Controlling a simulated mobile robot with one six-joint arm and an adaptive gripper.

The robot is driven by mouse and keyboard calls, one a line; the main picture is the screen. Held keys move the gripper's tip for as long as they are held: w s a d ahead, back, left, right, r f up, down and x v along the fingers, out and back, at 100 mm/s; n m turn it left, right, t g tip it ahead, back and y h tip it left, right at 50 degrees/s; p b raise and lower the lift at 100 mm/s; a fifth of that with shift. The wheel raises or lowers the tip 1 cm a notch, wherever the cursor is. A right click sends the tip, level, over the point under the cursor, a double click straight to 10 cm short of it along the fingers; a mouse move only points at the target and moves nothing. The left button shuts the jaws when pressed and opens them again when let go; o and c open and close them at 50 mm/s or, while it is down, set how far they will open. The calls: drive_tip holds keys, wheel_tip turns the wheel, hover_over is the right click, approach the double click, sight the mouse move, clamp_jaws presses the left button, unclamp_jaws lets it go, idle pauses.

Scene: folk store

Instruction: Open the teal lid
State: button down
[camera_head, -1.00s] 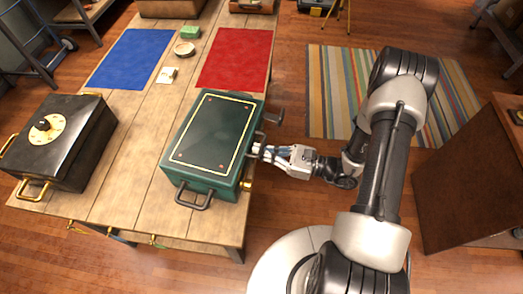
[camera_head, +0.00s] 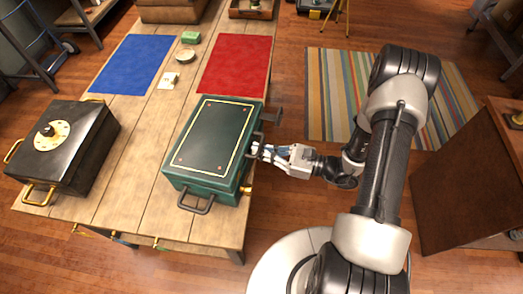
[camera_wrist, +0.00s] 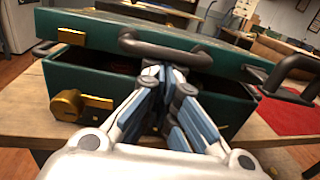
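The teal box (camera_head: 203,185) stands at the right edge of the wooden table, with gold trim on its teal lid (camera_head: 215,138). In the wrist view the teal lid (camera_wrist: 85,30) is raised a little, with a dark gap between it and the box body (camera_wrist: 115,85). A dark handle (camera_wrist: 165,48) sits on the lid's front. A gold latch (camera_wrist: 80,104) hangs on the body at left. My gripper (camera_wrist: 165,74) is at the box front, its fingertips close together just below the handle, at the gap. Whether they touch the lid is hard to tell. It also shows in the head view (camera_head: 258,151).
A black box (camera_head: 85,150) with a gold dial stands at the left of the table (camera_head: 140,150). Red (camera_head: 236,62) and blue (camera_head: 133,62) mats, a green block (camera_head: 191,37), a round dish (camera_head: 185,57) and a small card (camera_head: 168,81) lie farther back. A side handle (camera_wrist: 295,70) sticks out at right.

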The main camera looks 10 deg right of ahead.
drive_tip(key=shift+r+p, duration=0.6)
drive_tip(key=shift+r, duration=0.45)
drive_tip(key=shift+w+a+r+p, duration=0.1)
drive_tip(key=shift+a+r+p, duration=0.05)
drive_tip(key=shift+r+p, duration=0.4)
drive_tip(key=shift+w+a+r+p, duration=0.1)
drive_tip(key=shift+a+r+p, duration=0.05)
drive_tip(key=shift+r+p, duration=0.4)
drive_tip(key=shift+r, duration=0.1)
drive_tip(key=shift+w+a+r+p, duration=0.1)
drive_tip(key=shift+a+r+p, duration=0.1)
drive_tip(key=shift+r+p, duration=0.35)
drive_tip(key=shift+w+a+r+p, duration=0.15)
drive_tip(key=shift+r+p, duration=0.1)
drive_tip(key=shift+r, duration=0.45)
drive_tip(key=shift+s, duration=0.1)
